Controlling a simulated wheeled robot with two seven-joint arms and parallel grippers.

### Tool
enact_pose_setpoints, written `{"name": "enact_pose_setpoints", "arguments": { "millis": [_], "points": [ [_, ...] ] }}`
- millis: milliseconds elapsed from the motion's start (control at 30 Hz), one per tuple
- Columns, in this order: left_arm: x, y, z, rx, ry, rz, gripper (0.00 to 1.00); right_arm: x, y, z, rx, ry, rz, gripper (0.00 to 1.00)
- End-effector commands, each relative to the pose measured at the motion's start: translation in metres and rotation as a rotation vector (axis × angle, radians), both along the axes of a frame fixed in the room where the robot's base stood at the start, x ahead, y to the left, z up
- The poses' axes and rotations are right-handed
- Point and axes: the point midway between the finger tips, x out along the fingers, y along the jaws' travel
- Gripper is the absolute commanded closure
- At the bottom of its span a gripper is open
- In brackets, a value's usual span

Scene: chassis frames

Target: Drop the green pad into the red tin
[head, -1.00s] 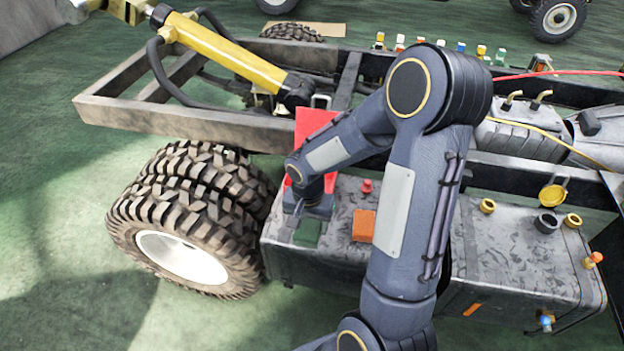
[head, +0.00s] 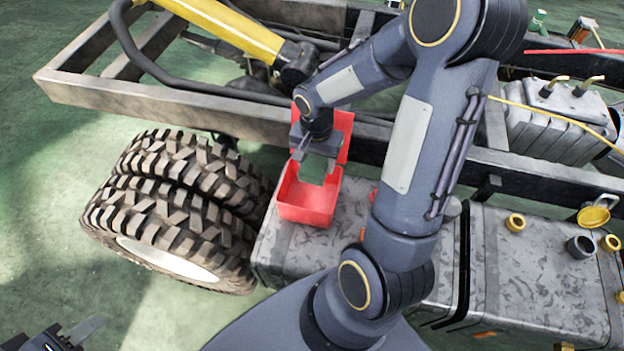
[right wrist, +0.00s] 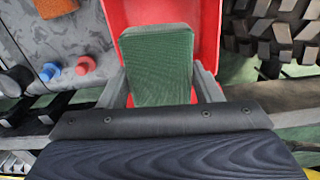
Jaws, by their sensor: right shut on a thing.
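The green pad (head: 313,170) is held in my right gripper (head: 318,150), which is shut on it above the open red tin (head: 306,204). The tin stands at the left end of the grey tank, with its red lid raised behind the gripper. In the right wrist view the pad (right wrist: 158,62) sits between the two fingers (right wrist: 160,85), and the red tin (right wrist: 207,25) shows behind it. The pad looks apart from the tin's floor. My left gripper (head: 72,332) is partly in view at the bottom left, cut off by the frame edge; its opening is unclear.
Large dual tires (head: 170,205) stand left of the tank (head: 345,215). The chassis frame rail (head: 170,108) runs behind the tin. Red (right wrist: 85,65) and blue (right wrist: 49,71) knobs stand on the tank. My right arm hides much of the tank's middle.

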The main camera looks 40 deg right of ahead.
Motion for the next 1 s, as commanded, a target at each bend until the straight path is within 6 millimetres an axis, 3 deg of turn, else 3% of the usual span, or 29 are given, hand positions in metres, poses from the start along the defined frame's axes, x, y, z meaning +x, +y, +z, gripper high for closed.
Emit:
{"name": "enact_pose_setpoints", "arguments": {
  "millis": [500, 867, 900, 1000],
  "points": [
    [0.0, 0.0, -0.041, 0.0, 0.0, 0.0, 0.64, -0.001, 0.0, -0.054, 0.0, 0.001, -0.001, 0.63],
    [0.0, 0.0, -0.044, 0.0, 0.0, 0.0, 0.64, 0.0, 0.0, -0.059, 0.0, 0.0, 0.0, 0.63],
    [0.0, 0.0, -0.044, 0.0, 0.0, 0.0, 0.64, 0.0, 0.0, -0.059, 0.0, 0.0, 0.0, 0.4],
    [0.0, 0.0, -0.044, 0.0, 0.0, 0.0, 0.64, 0.0, 0.0, -0.059, 0.0, 0.0, 0.0, 0.27]
  ]
}}
